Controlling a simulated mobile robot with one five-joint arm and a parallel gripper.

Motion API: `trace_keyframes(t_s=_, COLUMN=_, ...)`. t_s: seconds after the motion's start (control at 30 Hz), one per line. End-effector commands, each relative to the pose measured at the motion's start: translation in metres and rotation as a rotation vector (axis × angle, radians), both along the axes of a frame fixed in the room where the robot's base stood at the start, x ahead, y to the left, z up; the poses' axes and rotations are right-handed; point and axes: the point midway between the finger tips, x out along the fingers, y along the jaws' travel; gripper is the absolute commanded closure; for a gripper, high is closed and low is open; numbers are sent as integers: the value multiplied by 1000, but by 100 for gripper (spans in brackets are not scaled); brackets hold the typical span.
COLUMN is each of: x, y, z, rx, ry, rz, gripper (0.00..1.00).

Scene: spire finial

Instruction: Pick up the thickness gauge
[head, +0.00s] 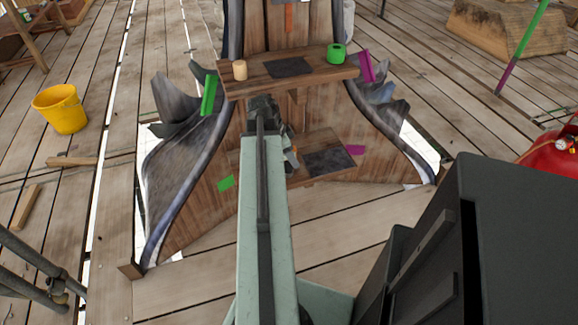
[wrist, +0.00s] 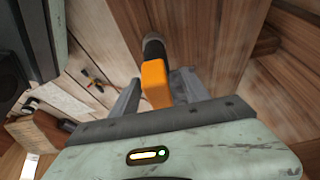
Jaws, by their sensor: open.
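An orange block with a black cylindrical end, which looks like the thickness gauge (wrist: 155,82), shows in the wrist view against a wooden panel. My gripper (wrist: 158,77) is open, with one grey finger on each side of the orange body. I cannot tell whether either finger touches it. In the head view my gripper (head: 290,152) is mostly hidden behind my arm, in front of the wooden spire between its two shelves. The gauge cannot be made out there.
The upper shelf (head: 265,82) holds a green tape roll (head: 336,53), a beige cylinder (head: 240,70) and a dark mat (head: 289,67). The lower shelf (head: 300,179) bears another dark mat (head: 328,162). A yellow bucket (head: 60,109) stands left; a red tank (head: 553,157) stands right.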

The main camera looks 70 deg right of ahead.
Motion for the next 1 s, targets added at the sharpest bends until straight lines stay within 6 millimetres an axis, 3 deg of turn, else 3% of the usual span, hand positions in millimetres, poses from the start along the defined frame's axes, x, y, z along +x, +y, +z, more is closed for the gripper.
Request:
trace_keyframes(t_s=0.17, x=0, y=0, z=1, rx=0, ry=0, rz=1, gripper=46)
trace_keyframes(t_s=0.3, x=0, y=0, z=1, rx=0, ry=0, rz=1, gripper=85)
trace_keyframes(t_s=0.37, x=0, y=0, z=1, rx=0, ry=0, rz=1, gripper=100)
trace_keyframes(t_s=0.77, x=0, y=0, z=5, rx=0, ry=0, rz=0, gripper=100)
trace_keyframes(t_s=1.0, x=0, y=0, z=27, rx=0, ry=0, rz=0, gripper=100)
